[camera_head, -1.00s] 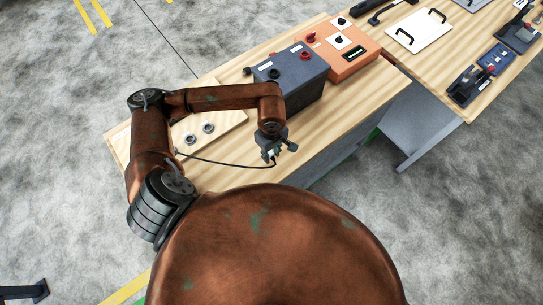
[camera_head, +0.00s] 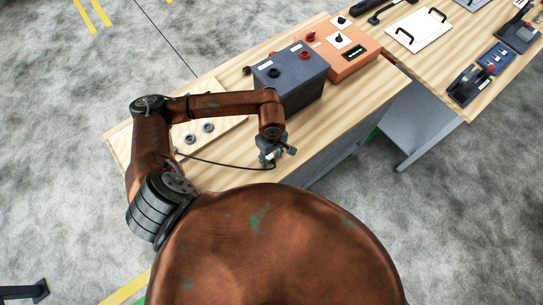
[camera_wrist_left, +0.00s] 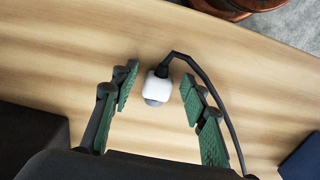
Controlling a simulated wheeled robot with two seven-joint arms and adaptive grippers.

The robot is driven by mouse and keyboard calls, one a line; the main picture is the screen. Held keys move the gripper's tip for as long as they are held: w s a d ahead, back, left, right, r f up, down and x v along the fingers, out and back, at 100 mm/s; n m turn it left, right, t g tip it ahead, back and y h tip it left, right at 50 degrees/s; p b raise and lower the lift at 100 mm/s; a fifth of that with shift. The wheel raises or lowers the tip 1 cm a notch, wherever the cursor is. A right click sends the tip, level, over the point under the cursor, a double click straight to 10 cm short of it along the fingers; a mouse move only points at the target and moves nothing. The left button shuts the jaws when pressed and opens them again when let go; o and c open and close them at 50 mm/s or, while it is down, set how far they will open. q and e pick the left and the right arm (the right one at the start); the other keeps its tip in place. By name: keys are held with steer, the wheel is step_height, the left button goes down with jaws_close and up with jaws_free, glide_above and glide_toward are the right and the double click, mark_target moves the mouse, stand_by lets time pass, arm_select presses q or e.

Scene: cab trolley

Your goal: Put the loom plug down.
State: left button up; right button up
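The loom plug (camera_wrist_left: 157,86) is a small white block with a grey end and a black cable, seen in the left wrist view over the bare wood of the bench (camera_head: 340,118). It appears to rest on the wood. My left gripper (camera_head: 277,154) is low over the bench's near edge in the head view. In the left wrist view its green-padded fingers (camera_wrist_left: 158,80) are open, one on each side of the plug, with a gap to it on both sides. The cable (camera_head: 225,164) runs left along the bench. My right gripper is not in view.
A dark grey box (camera_head: 292,78) with terminals stands just behind my left gripper. An orange box (camera_head: 345,62) is beyond it. A pale board (camera_head: 228,112) with round grey fittings lies to the left, under my arm. Bare wood lies right of the gripper.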

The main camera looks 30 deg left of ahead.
mark_target(272, 158)
arm_select(q)
step_height(272, 158, up, 12)
steer(key=shift+r, duration=0.2)
stand_by(0.5)
stand_by(0.5)
